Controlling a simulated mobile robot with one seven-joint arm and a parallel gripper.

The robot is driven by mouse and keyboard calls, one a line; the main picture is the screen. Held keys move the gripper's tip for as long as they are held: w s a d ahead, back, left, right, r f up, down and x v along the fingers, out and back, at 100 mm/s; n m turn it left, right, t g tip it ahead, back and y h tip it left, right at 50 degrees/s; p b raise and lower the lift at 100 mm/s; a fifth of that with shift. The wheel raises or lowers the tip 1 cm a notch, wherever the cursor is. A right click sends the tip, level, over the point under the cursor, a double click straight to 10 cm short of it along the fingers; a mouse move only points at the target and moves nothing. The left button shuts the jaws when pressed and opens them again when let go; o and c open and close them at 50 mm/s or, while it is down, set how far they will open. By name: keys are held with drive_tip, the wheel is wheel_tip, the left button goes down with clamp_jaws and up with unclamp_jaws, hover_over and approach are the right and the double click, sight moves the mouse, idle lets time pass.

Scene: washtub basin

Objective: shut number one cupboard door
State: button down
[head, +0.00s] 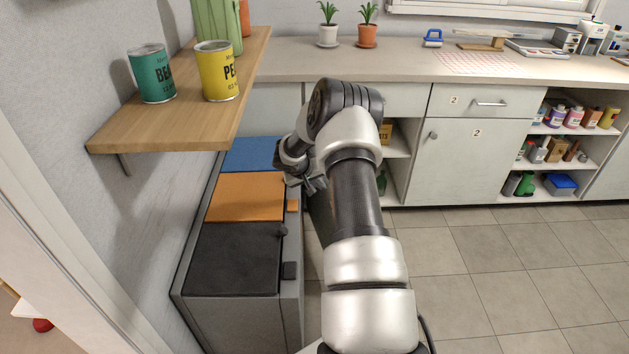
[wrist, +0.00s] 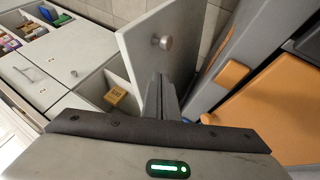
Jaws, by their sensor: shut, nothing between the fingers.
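A pale grey cupboard door with a round metal knob (wrist: 161,43) stands open in the wrist view; its panel (wrist: 185,45) shows no number there. Beside it is the open cupboard, with a small orange-brown box (wrist: 115,95) inside. In the head view my arm hides the door, but the open cupboard's shelf and box (head: 386,132) show to the right of the arm. My gripper (wrist: 161,84) is shut and empty, its fingers pointing at the door's lower part below the knob. Whether they touch the door I cannot tell. My gripper also shows low beside the bins in the head view (head: 303,182).
Bins with blue (head: 250,154), orange (head: 246,197) and black (head: 237,258) lids stand left of my arm, close to my gripper. A wooden shelf (head: 200,125) with cans hangs above them. The cupboard door numbered 2 (head: 455,165) is shut. Tiled floor on the right is clear.

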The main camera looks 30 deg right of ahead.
drive_tip(key=shift+s+d+f, duration=0.1)
drive_tip(key=shift+d+f, duration=0.2)
drive_tip(key=shift+d, duration=0.55)
drive_tip(key=shift+s+d+f, duration=0.1)
drive_tip(key=shift+d+f, duration=0.2)
drive_tip(key=shift+d, duration=0.55)
drive_tip(key=shift+s+d+f, duration=0.1)
drive_tip(key=shift+d+f, duration=0.2)
drive_tip(key=shift+d, duration=0.55)
